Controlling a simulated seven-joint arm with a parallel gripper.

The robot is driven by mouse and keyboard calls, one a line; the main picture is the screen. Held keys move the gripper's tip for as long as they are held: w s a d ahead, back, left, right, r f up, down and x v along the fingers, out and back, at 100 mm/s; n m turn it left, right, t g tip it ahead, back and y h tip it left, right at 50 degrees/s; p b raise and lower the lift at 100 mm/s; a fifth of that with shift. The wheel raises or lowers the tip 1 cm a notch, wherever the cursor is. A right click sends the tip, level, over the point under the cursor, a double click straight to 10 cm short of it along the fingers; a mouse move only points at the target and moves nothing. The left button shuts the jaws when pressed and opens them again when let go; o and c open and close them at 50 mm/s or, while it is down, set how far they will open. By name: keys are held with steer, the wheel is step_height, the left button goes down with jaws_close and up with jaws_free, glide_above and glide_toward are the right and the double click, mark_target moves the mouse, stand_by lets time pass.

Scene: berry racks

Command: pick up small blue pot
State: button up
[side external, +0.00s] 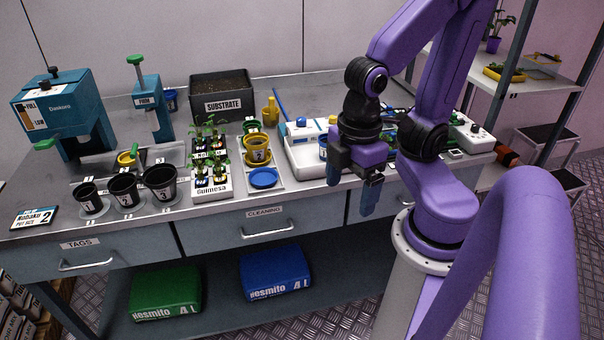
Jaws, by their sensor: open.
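A small blue pot-like thing (323,148) shows at the white tray (303,160), just left of my gripper and partly hidden by it. Another blue pot (170,100) stands at the back of the bench, behind the teal press stand. I cannot tell which one is the small blue pot. My gripper (352,192) points down in front of the white tray, near the bench's front edge. Its fingers are apart and nothing shows between them. It hides part of the tray.
A blue saucer (263,178) and yellow pots (257,152) sit left of the tray. Black pots (123,190) stand farther left. Seedlings (211,165) and a substrate box (222,95) are mid-bench. Two bags (166,292) (275,271) lie on the lower shelf.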

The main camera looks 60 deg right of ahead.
steer(key=w+d+r, duration=0.1)
steer(key=w+d, duration=0.3)
steer(key=w, duration=0.4)
steer(key=w+d+r, duration=0.1)
steer(key=w+d, duration=0.4)
steer(key=w, duration=0.2)
steer(key=w+d+n, duration=0.2)
steer(key=w+d, duration=0.1)
steer(key=d, duration=1.8)
steer(key=f, duration=1.6)
steer(key=shift+w+a, duration=0.15)
steer(key=shift+a, duration=0.15)
steer(key=c, duration=1.2)
steer(key=shift+r, duration=0.1)
